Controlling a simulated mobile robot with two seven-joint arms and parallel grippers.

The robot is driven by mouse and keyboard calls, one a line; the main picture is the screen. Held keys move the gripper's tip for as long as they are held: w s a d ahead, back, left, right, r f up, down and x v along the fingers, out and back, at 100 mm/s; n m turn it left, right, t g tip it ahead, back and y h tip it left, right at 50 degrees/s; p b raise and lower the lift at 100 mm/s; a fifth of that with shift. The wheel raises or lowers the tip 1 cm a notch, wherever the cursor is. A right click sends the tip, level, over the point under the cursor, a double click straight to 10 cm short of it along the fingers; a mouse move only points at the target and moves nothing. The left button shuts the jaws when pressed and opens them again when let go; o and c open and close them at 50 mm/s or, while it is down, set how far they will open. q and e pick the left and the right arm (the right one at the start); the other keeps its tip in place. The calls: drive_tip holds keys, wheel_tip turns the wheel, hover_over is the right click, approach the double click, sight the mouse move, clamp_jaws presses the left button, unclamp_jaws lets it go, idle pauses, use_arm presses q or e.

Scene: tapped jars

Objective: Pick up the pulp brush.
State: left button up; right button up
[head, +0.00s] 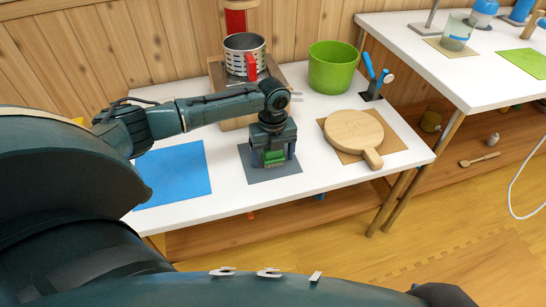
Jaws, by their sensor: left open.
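My left gripper (273,162) points straight down over the dark grey mat (258,178) on the white table. It is open, with its fingers around a small green thing (274,157) on that mat. The green thing is mostly hidden by the gripper; it may be the pulp brush, but I cannot tell its full shape or whether the fingers touch it. A blue-handled tool (370,66) stands in a black holder at the back right; I cannot tell whether it is a brush. My right gripper is not in view.
A round wooden board (353,132) lies on a brown mat right of the gripper. Behind are a green bucket (333,68) and a perforated metal cup (245,54) with a red handle. A bare blue mat (175,178) lies left. A second white table (470,75) stands right.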

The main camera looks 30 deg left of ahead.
use_arm(q)
drive_tip(key=shift+r, duration=0.1)
drive_tip(key=c, duration=1.1)
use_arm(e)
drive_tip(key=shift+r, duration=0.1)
